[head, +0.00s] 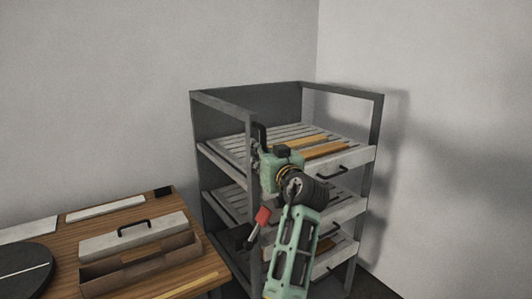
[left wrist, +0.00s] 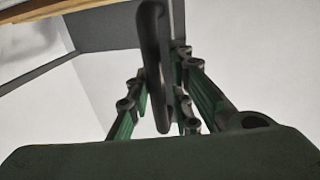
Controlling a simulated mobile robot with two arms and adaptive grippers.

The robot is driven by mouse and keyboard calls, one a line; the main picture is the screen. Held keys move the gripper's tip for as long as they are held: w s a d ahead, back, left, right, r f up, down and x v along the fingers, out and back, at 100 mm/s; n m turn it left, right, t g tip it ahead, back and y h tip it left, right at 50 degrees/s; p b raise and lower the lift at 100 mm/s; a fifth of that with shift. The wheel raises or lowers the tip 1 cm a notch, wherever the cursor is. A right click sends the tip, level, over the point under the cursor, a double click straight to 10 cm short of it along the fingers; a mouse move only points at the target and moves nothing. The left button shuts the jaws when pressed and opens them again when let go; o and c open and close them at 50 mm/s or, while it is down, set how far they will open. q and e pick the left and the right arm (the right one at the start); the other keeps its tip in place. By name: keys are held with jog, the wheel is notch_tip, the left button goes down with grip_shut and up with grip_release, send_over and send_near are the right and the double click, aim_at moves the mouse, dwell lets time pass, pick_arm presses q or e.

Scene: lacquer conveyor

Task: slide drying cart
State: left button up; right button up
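The drying cart (head: 218,105) is a dark grey frame with several slatted trays, standing in the corner in the head view. A black upright handle (head: 261,134) is on its near post. The handle also shows in the left wrist view (left wrist: 157,60), running down between the fingers of my left gripper (left wrist: 160,100). Those fingers are apart, with gaps visible beside the handle, so the gripper looks open around it. In the head view my green wrist and arm cover part of the cart front and hide the fingertips. My right gripper is in neither view.
A wooden table (head: 205,270) stands left of the cart, close to it, with an open box (head: 140,262) and a black disc (head: 22,270) on it. A red-ended lever (head: 262,215) shows beside my arm. Walls stand close behind and right of the cart.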

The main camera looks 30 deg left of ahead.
pick_arm(q)
jog(key=shift+o, duration=1.3)
jog(key=shift+s+a+r, duration=0.1)
jog(key=shift+s+a, duration=0.15)
jog(key=shift+w+d, duration=0.1)
jog(key=shift+w, duration=0.1)
jog(key=shift+d, duration=0.1)
jog(key=shift+s+d, duration=0.1)
jog(key=shift+d, duration=0.25)
jog(key=v, duration=0.6)
jog(key=shift+s, duration=0.35)
jog(key=shift+d, duration=0.15)
